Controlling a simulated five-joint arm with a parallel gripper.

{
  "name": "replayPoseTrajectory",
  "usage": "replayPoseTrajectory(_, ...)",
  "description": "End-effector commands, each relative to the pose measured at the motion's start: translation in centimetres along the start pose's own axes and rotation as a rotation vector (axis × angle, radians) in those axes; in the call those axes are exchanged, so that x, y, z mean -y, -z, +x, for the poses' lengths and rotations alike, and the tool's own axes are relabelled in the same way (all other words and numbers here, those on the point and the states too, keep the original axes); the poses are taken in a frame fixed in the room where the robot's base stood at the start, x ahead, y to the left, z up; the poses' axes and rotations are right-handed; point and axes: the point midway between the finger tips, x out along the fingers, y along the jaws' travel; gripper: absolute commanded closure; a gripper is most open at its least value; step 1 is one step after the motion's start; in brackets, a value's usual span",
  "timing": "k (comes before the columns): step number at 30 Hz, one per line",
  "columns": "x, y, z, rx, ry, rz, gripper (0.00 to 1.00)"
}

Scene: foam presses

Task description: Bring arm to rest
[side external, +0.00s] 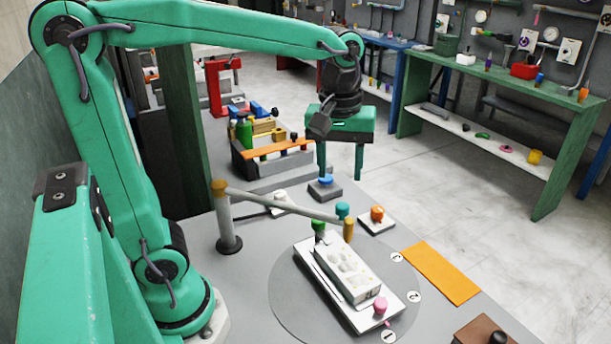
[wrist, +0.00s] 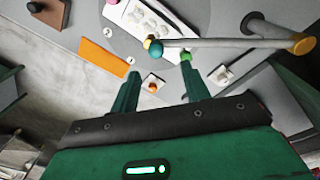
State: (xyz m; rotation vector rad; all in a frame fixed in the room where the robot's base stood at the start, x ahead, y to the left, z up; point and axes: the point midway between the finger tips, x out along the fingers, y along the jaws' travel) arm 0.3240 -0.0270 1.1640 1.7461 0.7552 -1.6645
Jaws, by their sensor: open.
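My gripper (side external: 341,168) hangs from my green arm, pointing down, above and behind the work table in the side view. Its two green fingers are spread apart with nothing between them. In the wrist view the fingers (wrist: 160,70) are also apart and empty. A white block with rounded hollows (side external: 346,270) lies in a white holder (side external: 372,318) on a round grey plate (side external: 285,300). The holder carries a green knob and a pink knob. The block also shows at the top of the wrist view (wrist: 150,18). My gripper is clear of all of them.
A grey bar (side external: 280,204) reaches from a post (side external: 228,230) to the block's far end. A blue button (side external: 325,183), an orange button (side external: 376,216) and an orange mat (side external: 440,274) lie around. A brown box (side external: 482,333) is front right. Crowded benches stand behind.

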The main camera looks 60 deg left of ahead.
Motion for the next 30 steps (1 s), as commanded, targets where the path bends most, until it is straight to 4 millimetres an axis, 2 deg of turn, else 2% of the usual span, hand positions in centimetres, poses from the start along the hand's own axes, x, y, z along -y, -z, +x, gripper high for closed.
replayPoseTrajectory(8, 3.2, -1.4, -0.3, -0.095, -0.094, 0.249, 0.54)
replayPoseTrajectory(18, 7.2, -3.4, 0.7, -0.273, -0.174, 0.602, 0.54)
replayPoseTrajectory(24, 8.8, -4.2, 1.6, -0.37, -0.186, 0.765, 0.54)
replayPoseTrajectory(30, 9.4, -4.5, 2.1, -0.415, -0.186, 0.837, 0.54)
